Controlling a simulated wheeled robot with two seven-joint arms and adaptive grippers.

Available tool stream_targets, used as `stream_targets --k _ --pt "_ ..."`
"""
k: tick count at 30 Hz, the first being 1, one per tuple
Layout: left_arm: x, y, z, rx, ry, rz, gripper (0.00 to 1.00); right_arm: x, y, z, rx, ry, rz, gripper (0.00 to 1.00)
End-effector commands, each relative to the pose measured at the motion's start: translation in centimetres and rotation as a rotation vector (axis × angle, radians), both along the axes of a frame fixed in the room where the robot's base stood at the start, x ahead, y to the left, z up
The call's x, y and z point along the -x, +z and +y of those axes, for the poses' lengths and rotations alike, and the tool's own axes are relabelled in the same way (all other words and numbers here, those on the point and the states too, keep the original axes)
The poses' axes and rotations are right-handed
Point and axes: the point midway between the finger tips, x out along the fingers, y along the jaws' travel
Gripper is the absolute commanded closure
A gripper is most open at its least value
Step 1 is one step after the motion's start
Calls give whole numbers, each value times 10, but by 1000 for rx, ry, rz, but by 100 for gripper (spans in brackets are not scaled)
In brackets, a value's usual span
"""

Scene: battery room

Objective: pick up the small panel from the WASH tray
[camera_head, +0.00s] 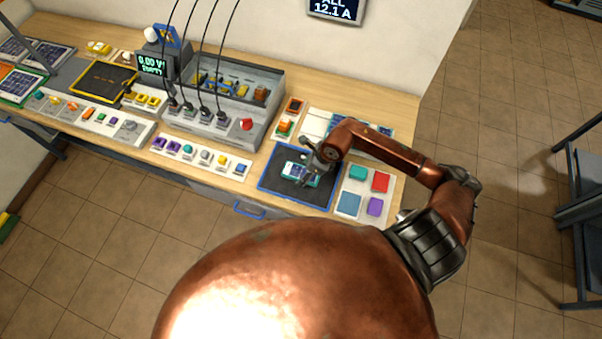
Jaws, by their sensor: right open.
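A small panel (291,168), pale with teal and dark parts, lies on a dark tray with a blue rim (264,187) near the front edge of the bench. I cannot read a WASH label on this tray. My right gripper (307,176) is over the right part of the panel and covers some of it. Its jaws are open. I cannot tell whether the fingers touch the panel or hover just above it. My left gripper is not in view.
Right of the tray is a white board with coloured pads (348,205). Left is a strip of coloured knobs (204,158). Behind stands a grey console (255,128) with hanging black cables. A dark shelf (580,214) stands at far right across open floor.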

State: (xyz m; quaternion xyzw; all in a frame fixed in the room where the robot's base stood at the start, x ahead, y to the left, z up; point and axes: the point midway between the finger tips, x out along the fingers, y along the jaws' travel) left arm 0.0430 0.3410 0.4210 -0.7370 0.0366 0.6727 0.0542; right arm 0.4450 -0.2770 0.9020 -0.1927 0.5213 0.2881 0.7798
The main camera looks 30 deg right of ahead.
Motion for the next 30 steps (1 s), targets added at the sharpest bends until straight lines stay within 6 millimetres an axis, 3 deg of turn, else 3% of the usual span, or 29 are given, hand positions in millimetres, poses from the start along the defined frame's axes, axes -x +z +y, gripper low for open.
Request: stream_targets --k 22,30 --pt "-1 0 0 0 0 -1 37 0 0 -1 0 -1 0 83" --pt "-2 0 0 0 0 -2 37 0 2 -1 0 -1 -1 83"
